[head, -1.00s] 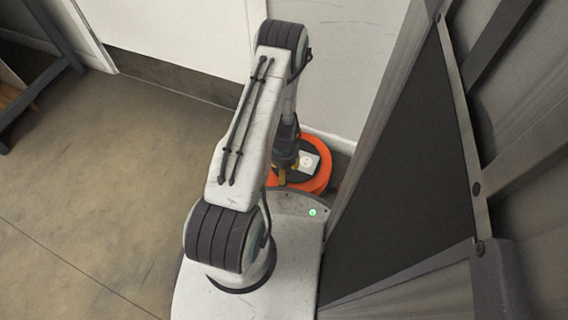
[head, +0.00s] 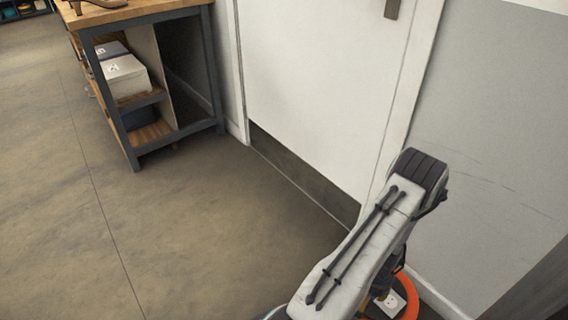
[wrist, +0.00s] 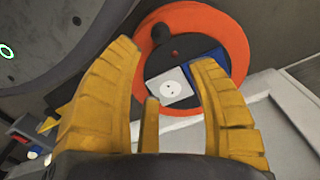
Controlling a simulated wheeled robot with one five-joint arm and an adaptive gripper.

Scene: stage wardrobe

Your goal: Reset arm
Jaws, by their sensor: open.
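My gripper (wrist: 160,75) shows in the wrist view with its two yellow fingers spread apart and nothing between them. An orange cable reel (wrist: 231,33) with a dark centre and a white socket plate (wrist: 172,87) lies beyond the fingertips. In the head view my arm reaches down at the lower right. The reel's orange rim (head: 411,293) shows beside the arm there. The gripper itself is mostly hidden behind the arm in that view.
A workbench (head: 150,14) with boxes (head: 126,77) on its shelf stands at the upper left. A white door (head: 320,85) is set in the wall behind my arm. The concrete floor (head: 190,220) at the left and middle is clear.

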